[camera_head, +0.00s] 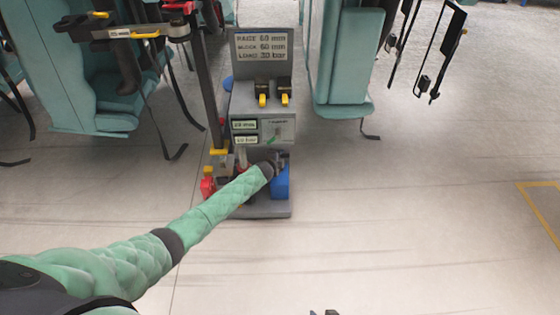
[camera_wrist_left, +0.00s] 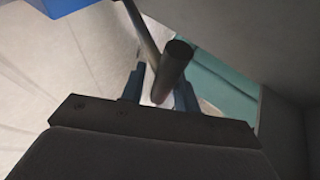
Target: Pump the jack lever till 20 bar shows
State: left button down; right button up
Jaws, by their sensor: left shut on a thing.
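The grey jack stand (camera_head: 262,133) is in the middle of the head view, with a blue block (camera_head: 281,183) at its base. Its two small readouts (camera_head: 244,133) show a mm value and a bar value; the lower looks like 10 bar, but it is too small to be sure. My left gripper (camera_head: 278,161) is low at the stand's front, largely hidden by its arm. In the left wrist view its fingers (camera_wrist_left: 160,92) are shut around the dark round grip of the jack lever (camera_wrist_left: 175,62). Only dark tips of my right gripper (camera_head: 324,312) show at the bottom edge.
A sign (camera_head: 261,46) atop the stand lists raise, block and load values. A dark upright post (camera_head: 205,85) and a red part (camera_head: 207,187) are left of the stand. Teal seats (camera_head: 348,55) stand behind. The right floor is clear.

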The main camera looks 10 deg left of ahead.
pick_arm(q)
jog(key=shift+w+a+r, duration=0.15)
jog(key=shift+w+a, duration=0.05)
jog(key=shift+a, duration=0.05)
jog(key=c, duration=1.3)
grip_release()
jog(key=shift+o, duration=0.2)
jog(key=shift+s, duration=0.4)
jog(key=v, duration=0.7)
jog(key=shift+p, duration=0.3)
pick_arm(e)
notch_tip(320, 180, up, 3)
jog(key=shift+w+f, duration=0.1)
jog(key=shift+w, duration=0.05)
